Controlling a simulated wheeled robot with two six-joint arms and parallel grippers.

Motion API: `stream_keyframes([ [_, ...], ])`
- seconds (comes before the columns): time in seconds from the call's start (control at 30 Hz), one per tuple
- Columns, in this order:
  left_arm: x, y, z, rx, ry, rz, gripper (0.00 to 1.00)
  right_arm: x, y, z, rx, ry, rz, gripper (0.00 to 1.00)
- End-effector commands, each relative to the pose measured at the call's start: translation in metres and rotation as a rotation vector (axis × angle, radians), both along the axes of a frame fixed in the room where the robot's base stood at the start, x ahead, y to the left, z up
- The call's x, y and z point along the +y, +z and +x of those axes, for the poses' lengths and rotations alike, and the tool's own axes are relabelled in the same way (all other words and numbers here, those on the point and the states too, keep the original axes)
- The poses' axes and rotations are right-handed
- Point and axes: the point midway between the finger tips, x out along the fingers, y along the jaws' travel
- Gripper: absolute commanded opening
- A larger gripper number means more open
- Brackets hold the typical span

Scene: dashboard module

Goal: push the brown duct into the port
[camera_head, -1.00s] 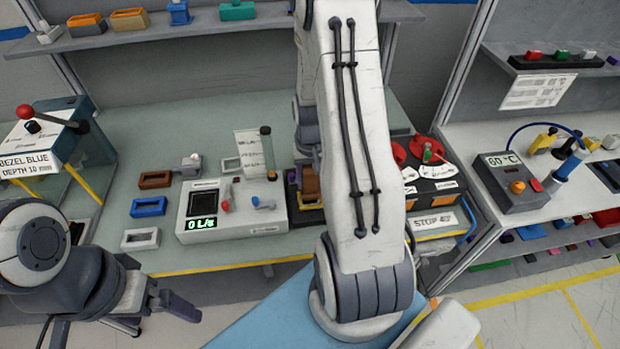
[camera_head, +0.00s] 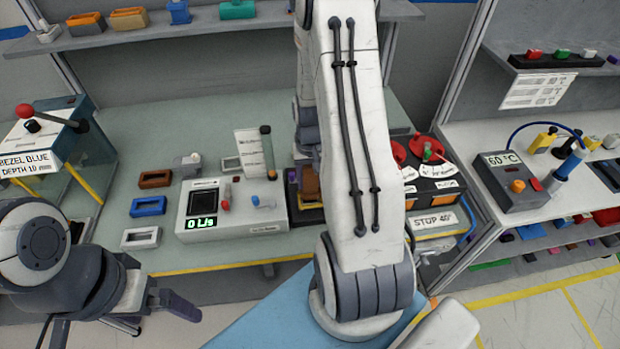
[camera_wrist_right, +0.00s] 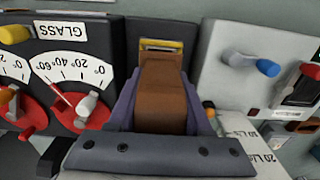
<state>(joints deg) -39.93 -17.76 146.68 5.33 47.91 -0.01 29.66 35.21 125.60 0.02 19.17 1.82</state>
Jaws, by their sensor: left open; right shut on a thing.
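The brown duct (camera_wrist_right: 162,98) is between the purple-grey fingers of my right gripper (camera_wrist_right: 161,78) in the right wrist view. The gripper is shut on it. The duct's far end is right in front of a yellow-edged port (camera_wrist_right: 161,45) in a dark module panel. I cannot tell whether the end has entered the port. In the head view, a small part of the brown duct (camera_head: 310,182) shows beside my right arm, which hides most of the gripper and port. My left gripper (camera_head: 155,312) is open and empty at the lower left, in front of the table.
Left of the duct in the wrist view is a panel with dials (camera_wrist_right: 72,85); right of it is a white unit with a blue-tipped lever (camera_wrist_right: 250,62). In the head view, a flow meter box (camera_head: 200,205) and several coloured frames stand on the table (camera_head: 130,255).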

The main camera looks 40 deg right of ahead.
Motion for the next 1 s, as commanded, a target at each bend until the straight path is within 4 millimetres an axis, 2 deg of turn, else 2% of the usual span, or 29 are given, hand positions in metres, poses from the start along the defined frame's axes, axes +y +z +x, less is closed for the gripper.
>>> stream_keyframes([
  [1.0, 0.000, -0.020, 0.000, 0.000, 0.000, 0.000, 1.00, 0.000, -0.027, 0.000, -0.001, 0.000, -0.001, 0.00],
])
